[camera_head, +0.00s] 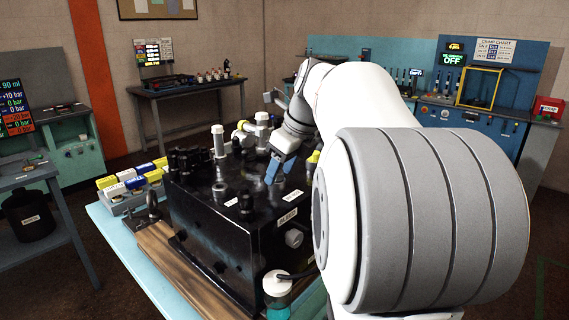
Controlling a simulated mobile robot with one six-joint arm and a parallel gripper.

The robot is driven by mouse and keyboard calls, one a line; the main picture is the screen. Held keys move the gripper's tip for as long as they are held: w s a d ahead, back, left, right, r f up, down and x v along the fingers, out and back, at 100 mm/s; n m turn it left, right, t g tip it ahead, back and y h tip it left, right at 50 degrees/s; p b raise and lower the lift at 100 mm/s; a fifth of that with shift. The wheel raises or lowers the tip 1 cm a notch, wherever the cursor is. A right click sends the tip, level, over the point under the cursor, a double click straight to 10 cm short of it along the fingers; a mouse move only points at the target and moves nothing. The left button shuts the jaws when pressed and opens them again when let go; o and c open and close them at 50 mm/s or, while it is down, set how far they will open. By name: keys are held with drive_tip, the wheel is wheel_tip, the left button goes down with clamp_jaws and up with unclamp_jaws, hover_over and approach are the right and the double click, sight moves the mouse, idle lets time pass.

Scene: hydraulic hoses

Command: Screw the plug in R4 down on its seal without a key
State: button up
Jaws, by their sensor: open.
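My gripper (275,170) reaches down to the top of the black block (205,222) from the right. Its blue fingers are open, and the tips are at or just above the top face. I cannot tell whether they touch anything. Several black plugs or fittings stand on the block's top, one (246,200) near the front edge. I cannot make out which port is R4, and its plug is not clearly identifiable. Part of the block's top is hidden by my gripper and arm.
A jar with a white lid (277,283) stands by the block's front corner on the light blue bench (120,235). Yellow, white and blue boxes (130,182) sit left of the block. My arm hides the right side. Other benches stand farther back.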

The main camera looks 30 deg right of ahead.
clamp_jaws()
drive_tip(key=shift+a+r+m+h+p, duration=0.15)
drive_tip(key=shift+m+h+p, duration=0.3)
drive_tip(key=shift+m, duration=0.35)
drive_tip(key=shift+s+f+m, duration=0.1)
drive_tip(key=shift+f+m, duration=0.1)
drive_tip(key=shift+m, duration=0.4)
drive_tip(key=shift+c, duration=0.6)
unclamp_jaws()
drive_tip(key=shift+a, duration=0.1)
drive_tip(key=shift+o, duration=0.5)
drive_tip(key=shift+d, duration=0.2)
drive_tip(key=shift+a+r, duration=0.1)
drive_tip(key=shift+r, duration=0.05)
drive_tip(key=v, duration=0.7)
drive_tip(key=shift+s, duration=0.2)
